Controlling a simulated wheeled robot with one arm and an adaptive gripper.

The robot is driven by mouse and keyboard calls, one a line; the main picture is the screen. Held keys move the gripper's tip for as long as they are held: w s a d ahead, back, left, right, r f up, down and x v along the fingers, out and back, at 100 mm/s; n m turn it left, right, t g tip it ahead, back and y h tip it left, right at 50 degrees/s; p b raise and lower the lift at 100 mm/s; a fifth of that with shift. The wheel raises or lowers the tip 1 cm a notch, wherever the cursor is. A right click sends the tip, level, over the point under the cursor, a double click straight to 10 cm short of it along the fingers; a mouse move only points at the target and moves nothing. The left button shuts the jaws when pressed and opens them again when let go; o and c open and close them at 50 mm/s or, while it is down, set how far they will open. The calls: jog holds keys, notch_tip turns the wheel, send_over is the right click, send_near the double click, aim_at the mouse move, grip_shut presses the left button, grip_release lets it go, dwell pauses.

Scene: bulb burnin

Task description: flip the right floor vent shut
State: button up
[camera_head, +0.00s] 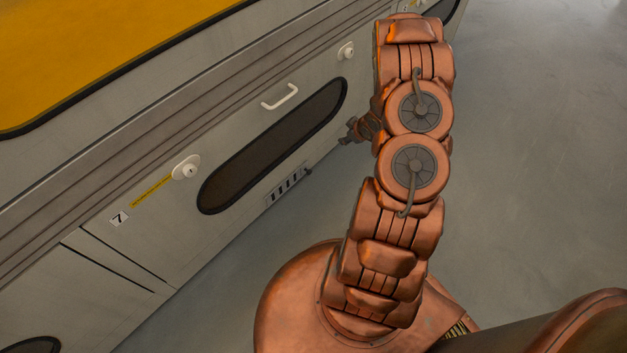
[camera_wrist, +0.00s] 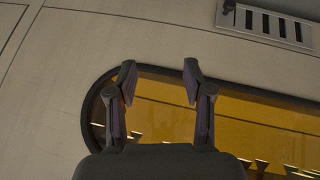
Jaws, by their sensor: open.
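A slotted floor vent (camera_head: 285,187) sits low on the grey cabinet wall, below the dark oval window. A small dark lever (camera_head: 308,171) is at its right end. In the wrist view the vent (camera_wrist: 270,25) is at the upper right, with dark slots and the lever (camera_wrist: 229,7) at its left end, partly cut off by the frame edge. My gripper (camera_wrist: 159,77) is open and empty in front of the window, apart from the vent. In the head view my gripper (camera_head: 349,133) is small, pointing at the wall, above and right of the vent.
The oval window (camera_head: 273,145) has a white handle (camera_head: 279,97) above it. Round white locks (camera_head: 186,167) and a number 7 label (camera_head: 119,219) are on the wall. A yellow top (camera_head: 90,50) is at upper left. Grey floor (camera_head: 540,160) is clear at right.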

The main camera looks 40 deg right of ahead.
jog(key=a+f+t+y+b, duration=0.1)
jog(key=a+f+b, duration=0.15)
jog(key=f, duration=0.45)
jog(key=a+f+t+y+b, duration=0.1)
jog(key=a+f+t+b, duration=0.15)
jog(key=f, duration=0.45)
jog(key=m+t+y+b, duration=0.1)
jog(key=t+y+b, duration=0.15)
jog(key=b, duration=0.25)
send_near(310, 173)
jog(key=w, duration=0.1)
jog(key=shift+h, duration=0.25)
jog(key=b+x, duration=0.2)
jog(key=x, duration=0.5)
jog(key=shift+w+a+f, duration=0.15)
jog(key=shift+w+f, duration=0.05)
grip_shut()
